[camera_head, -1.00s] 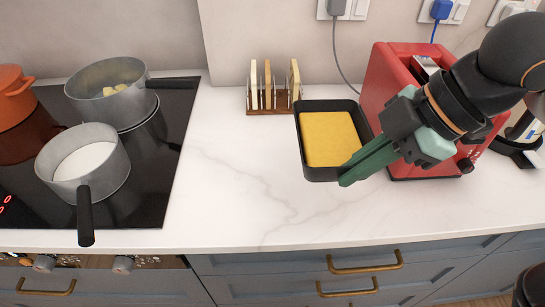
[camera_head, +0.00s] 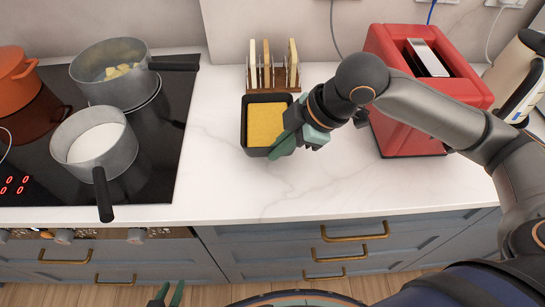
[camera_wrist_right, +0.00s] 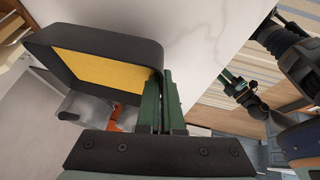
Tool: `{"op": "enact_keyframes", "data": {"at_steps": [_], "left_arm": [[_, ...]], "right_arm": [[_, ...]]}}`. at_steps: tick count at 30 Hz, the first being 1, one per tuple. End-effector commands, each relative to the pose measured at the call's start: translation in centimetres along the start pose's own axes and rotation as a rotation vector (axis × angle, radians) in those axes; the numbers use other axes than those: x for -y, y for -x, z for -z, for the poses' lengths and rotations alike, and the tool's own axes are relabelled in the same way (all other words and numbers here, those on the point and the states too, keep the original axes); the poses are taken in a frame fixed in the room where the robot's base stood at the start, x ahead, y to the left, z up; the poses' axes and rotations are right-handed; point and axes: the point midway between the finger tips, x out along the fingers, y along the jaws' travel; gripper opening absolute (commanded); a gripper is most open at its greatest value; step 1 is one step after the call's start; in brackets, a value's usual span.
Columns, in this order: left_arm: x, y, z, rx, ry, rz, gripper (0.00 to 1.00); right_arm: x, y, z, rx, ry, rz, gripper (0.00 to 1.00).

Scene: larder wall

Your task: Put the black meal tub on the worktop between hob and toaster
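The black meal tub (camera_head: 256,151) with a flat yellow filling appears over the worktop (camera_head: 225,185), between the hob (camera_head: 160,150) and the red toaster (camera_head: 400,130). I cannot tell whether its base touches the worktop. My right gripper (camera_head: 284,145) is shut on the tub's right wall. The right wrist view shows its green fingers (camera_wrist_right: 164,105) gripping the wall of the tub (camera_wrist_right: 100,42). My left gripper (camera_head: 168,293) is low at the bottom of the head view, in front of the drawers, open and empty.
A toast rack (camera_head: 272,75) stands just behind the tub. A pan of white liquid (camera_head: 95,150), a pan with yellow pieces (camera_head: 115,75) and an orange pot (camera_head: 15,80) are on the hob. Worktop in front of the tub is clear.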

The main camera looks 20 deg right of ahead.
Motion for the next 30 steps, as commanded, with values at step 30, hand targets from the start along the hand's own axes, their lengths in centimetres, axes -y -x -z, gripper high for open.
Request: {"op": "enact_keyframes", "data": {"at_steps": [30], "left_arm": [[-0.1, -0.4, -0.1, -0.005, 0.001, -0.002, 0.33]], "right_arm": [[-0.1, -4.9, -1.5, 0.000, 0.000, 0.000, 0.26]]}}
